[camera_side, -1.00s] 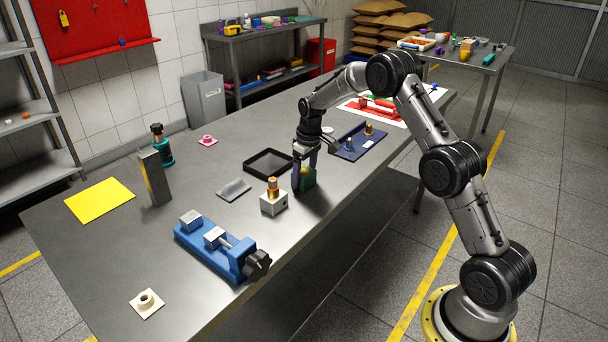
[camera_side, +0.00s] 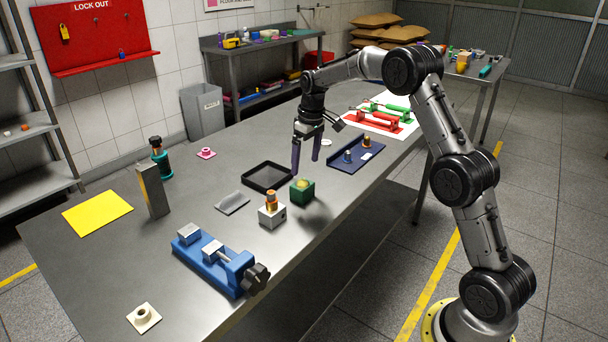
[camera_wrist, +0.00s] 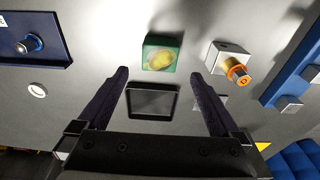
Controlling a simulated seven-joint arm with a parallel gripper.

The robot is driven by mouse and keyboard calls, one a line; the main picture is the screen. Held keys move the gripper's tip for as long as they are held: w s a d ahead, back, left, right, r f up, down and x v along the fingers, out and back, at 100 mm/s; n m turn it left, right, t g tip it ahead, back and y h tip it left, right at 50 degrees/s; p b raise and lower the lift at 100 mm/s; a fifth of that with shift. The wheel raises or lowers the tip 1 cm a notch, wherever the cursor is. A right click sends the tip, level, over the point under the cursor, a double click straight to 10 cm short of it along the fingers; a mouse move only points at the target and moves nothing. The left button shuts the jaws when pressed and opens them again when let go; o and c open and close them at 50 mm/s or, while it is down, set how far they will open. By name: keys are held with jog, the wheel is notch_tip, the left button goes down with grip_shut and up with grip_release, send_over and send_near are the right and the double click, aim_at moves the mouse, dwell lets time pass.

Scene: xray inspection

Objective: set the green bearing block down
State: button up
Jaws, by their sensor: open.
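The green bearing block (camera_side: 302,191) sits on the steel table, just right of the black square tray (camera_side: 262,187) and behind the grey block with a copper-coloured fitting (camera_side: 272,212). In the wrist view the green block (camera_wrist: 161,53) shows a round yellowish face, apart from the fingers. My gripper (camera_side: 306,172) is open and empty above the table, behind the green block. In the wrist view the two dark fingers of my gripper (camera_wrist: 163,72) stand wide apart, with the black tray (camera_wrist: 152,101) seen between them.
A blue vise (camera_side: 217,262) stands near the front. Red and green stands (camera_side: 380,117) sit on white sheets farther back.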

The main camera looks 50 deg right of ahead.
jog(key=s+a+r+t, duration=0.2)
jog(key=s+a+r, duration=1)
jog(key=s+r, duration=0.3)
jog(key=s+a+f+t, duration=0.1)
jog(key=s+a+f, duration=0.1)
jog(key=s, duration=0.8)
jog(key=s+a+f+t, duration=0.1)
jog(key=s+a, duration=0.3)
jog(key=s, duration=0.6)
jog(key=shift+s+f, duration=0.2)
jog(key=shift+f, duration=0.6)
